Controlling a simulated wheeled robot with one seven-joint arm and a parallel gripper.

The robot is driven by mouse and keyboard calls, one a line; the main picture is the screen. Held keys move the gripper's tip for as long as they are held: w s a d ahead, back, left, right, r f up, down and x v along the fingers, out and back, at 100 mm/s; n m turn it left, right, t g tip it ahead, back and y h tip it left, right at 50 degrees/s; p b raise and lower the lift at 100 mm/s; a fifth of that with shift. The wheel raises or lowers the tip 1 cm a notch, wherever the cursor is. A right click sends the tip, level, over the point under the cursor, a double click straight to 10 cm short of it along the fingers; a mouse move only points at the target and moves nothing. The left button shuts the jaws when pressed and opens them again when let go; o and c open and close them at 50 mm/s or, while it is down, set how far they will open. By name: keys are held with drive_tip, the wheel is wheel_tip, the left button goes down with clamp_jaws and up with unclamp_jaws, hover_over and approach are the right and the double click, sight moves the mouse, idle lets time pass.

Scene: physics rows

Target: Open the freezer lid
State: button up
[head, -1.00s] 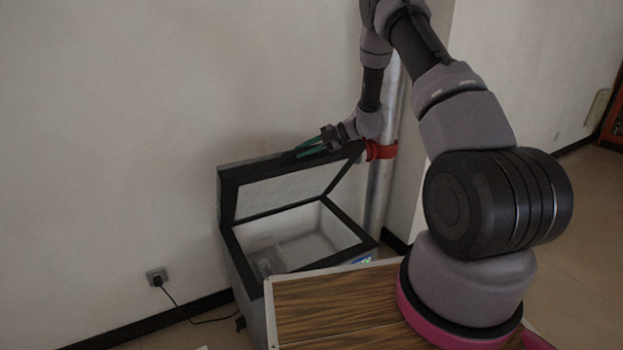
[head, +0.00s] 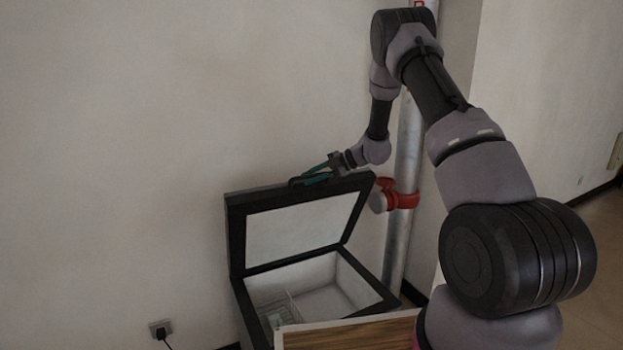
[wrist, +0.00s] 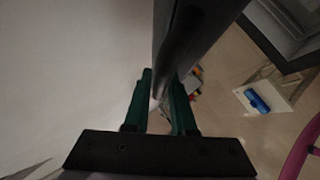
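The freezer (head: 258,318) is a chest with a dark rim, standing against the wall. Its lid (head: 236,235) is raised steeply, hinged at the left and back, with a pale inner panel showing. The white interior (head: 325,300) is visible, with a wire basket (head: 280,312) inside. My gripper (head: 312,178) is at the lid's top edge, its green fingers on either side of the dark handle (head: 296,182). In the wrist view, the fingers (wrist: 162,88) straddle a dark bar along the lid's edge (wrist: 185,40) and appear closed on it; the exact contact is partly hidden.
A grey pipe (head: 408,150) with a red valve (head: 402,200) stands just right of the lid. The wall is close behind the freezer. A wall socket (head: 160,329) with a plugged cord is at lower left. A blue object (wrist: 257,101) lies on the floor.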

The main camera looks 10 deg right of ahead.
drive_tip(key=shift+o, duration=1.2)
drive_tip(key=v, duration=1)
drive_tip(key=shift+d+r, duration=0.2)
drive_tip(key=shift+d, duration=0.1)
drive_tip(key=shift+s, duration=0.15)
drive_tip(key=s+a+r+n+g+h, duration=0.1)
drive_tip(key=s+a+r+n+h, duration=0.25)
drive_tip(key=s+r+n, duration=1.45)
drive_tip(key=s+d+r+n+t+h, duration=0.2)
drive_tip(key=s+n+h, duration=0.1)
drive_tip(key=s+n, duration=0.6)
drive_tip(key=s+d+r+n+t+h, duration=0.2)
drive_tip(key=s+n, duration=0.8)
drive_tip(key=n, duration=0.5)
drive_tip(key=shift+s+d+r+h, duration=0.2)
drive_tip(key=shift+d+r+h, duration=0.3)
drive_tip(key=shift+d+h, duration=0.15)
